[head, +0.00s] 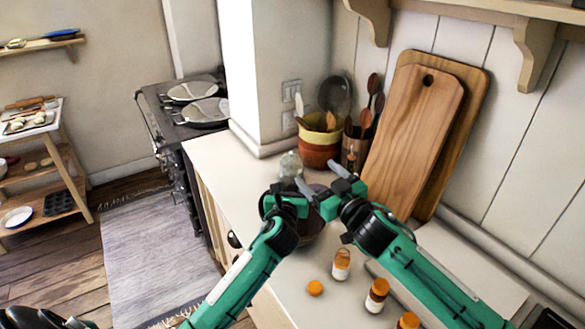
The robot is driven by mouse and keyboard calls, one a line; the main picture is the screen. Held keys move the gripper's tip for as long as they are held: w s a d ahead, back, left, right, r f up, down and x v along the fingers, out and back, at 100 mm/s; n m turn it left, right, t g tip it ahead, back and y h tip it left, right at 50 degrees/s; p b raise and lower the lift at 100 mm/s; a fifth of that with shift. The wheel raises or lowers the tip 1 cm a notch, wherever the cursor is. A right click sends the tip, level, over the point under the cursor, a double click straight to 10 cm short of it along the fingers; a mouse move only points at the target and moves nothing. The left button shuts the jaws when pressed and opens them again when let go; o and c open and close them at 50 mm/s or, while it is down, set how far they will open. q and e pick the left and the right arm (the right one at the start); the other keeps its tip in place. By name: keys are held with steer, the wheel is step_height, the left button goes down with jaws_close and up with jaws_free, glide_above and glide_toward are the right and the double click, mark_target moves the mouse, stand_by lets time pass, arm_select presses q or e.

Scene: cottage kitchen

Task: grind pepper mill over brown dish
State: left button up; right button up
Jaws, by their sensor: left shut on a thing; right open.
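The brown dish (312,230) stands on the counter, mostly hidden behind my two wrists. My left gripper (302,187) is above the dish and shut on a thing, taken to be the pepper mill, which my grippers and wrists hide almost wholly. My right gripper (346,174) is open, close beside the left one and a little to its right. I cannot tell whether its fingers touch the mill.
A glass jar (290,165) stands behind my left gripper. A yellow-and-red pot (319,150) and a utensil crock (354,150) are behind. Cutting boards (415,130) lean on the wall. Orange-capped jars (376,296) and a loose orange cap (315,288) are in front.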

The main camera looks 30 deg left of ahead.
mark_target(291, 160)
steer(key=shift+w+a+f+n+g+y, duration=0.25)
steer(key=shift+w+a+n+g, duration=0.45)
steer(key=shift+a, duration=1.05)
steer(key=shift+w+a+f+n+g+y, duration=0.15)
steer(key=shift+w+a+f+n+g, duration=0.15)
steer(key=shift+w+a+g, duration=1.1)
steer(key=shift+w+a+f+n+g+y, duration=0.25)
steer(key=shift+w+a+n, duration=0.25)
steer(key=shift+a, duration=1.6)
steer(key=c, duration=1)
